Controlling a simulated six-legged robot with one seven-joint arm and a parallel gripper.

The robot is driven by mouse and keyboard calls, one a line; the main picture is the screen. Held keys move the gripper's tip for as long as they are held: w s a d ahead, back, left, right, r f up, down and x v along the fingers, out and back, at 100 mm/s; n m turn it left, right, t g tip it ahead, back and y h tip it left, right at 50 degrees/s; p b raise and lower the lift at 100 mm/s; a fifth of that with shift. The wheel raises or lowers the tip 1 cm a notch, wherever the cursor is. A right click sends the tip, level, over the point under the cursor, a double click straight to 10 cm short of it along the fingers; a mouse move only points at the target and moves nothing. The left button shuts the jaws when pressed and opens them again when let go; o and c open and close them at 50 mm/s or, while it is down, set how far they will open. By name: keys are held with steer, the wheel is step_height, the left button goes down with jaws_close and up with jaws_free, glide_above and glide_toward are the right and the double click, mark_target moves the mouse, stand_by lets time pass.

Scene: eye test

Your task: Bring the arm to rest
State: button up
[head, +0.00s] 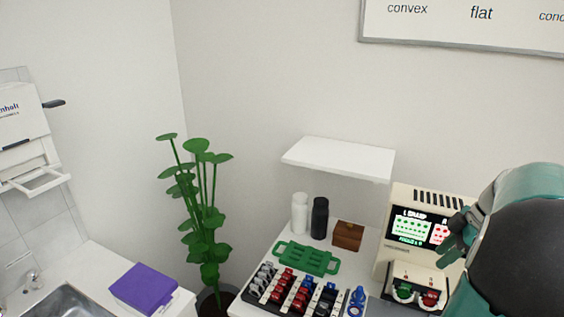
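My arm fills the right edge of the head view, teal and dark grey, close to the camera. What looks like my gripper (456,238) shows as teal-green parts at the arm's left side, in front of the right part of the cream machine (403,205). I cannot tell whether its fingers are open or shut, or whether it holds anything. The machine has a lit screen with green and red patterns, and a green and a red round part in a lower opening. The arm hides its right side.
A white table (277,250) carries a green tray (306,258), a rack (292,290) of coloured pieces, a blue item (356,300), white (299,213) and black (319,218) bottles and a brown box (347,235). A shelf (338,157) hangs above. A plant (205,215), purple box (145,287) and sink (62,301) are left.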

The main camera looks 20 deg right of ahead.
steer(key=w+a+r+m+h, duration=0.15)
steer(key=w+a, duration=0.25)
steer(key=a, duration=0.7)
steer(key=w+a+r+m+h, duration=0.1)
steer(key=w+a+r+m, duration=0.15)
steer(key=a, duration=0.75)
steer(key=s+a+m+t, duration=0.1)
steer(key=s+a+m, duration=0.1)
steer(key=a, duration=0.7)
steer(key=s+a+f+m+t, duration=0.1)
steer(key=s+a+m, duration=0.1)
steer(key=a, duration=0.7)
steer(key=shift+s+a, duration=0.4)
steer(key=shift+d, duration=0.2)
